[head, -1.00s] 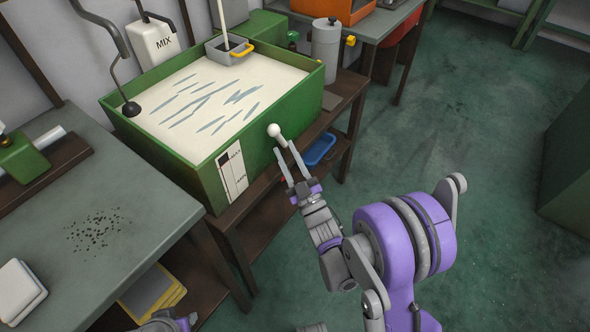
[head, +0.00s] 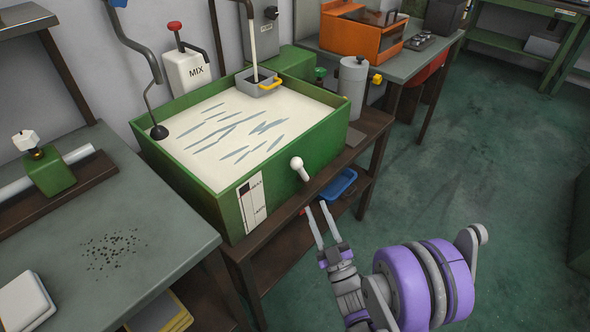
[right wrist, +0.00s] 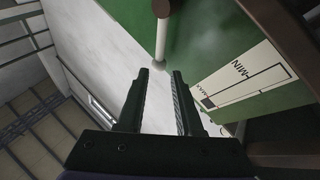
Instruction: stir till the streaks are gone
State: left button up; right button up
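The green tank (head: 204,196) holds cream liquid (head: 200,112) with several blue-grey streaks across its surface. A bent grey rod with a black end (head: 159,132) reaches into the liquid at the left. A white box marked MIX (head: 190,73), with a red-knobbed lever (head: 175,25), is behind the tank. A white-knobbed handle (head: 297,163) sticks out from the tank's front side; it also shows ahead of the fingers in the right wrist view (right wrist: 161,35). My right gripper (head: 316,206) is open and empty, just short of this handle, apart from it. My left gripper is out of view.
A MAX/MIN gauge (head: 252,204) is on the tank's front. A grey box with a yellow handle (head: 259,88) sits at the tank's back corner. A blue tray (head: 340,184) lies on the shelf below. A grey bench (head: 150,205) stands left; floor at right is clear.

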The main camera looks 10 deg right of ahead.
dwell(0.4)
jog(key=m+g+h+p, duration=0.2)
jog(key=m+h+p, duration=0.1)
jog(key=h+p, duration=0.25)
send_near(301, 171)
jog(key=d+r, duration=0.3)
jog(key=s+a+g+p, duration=0.2)
jog(key=a+g, duration=0.1)
jog(key=shift+y, duration=0.25)
jog(key=w, duration=1.1)
jog(key=shift+f, duration=0.1)
jog(key=shift+c, duration=0.3)
grip_shut()
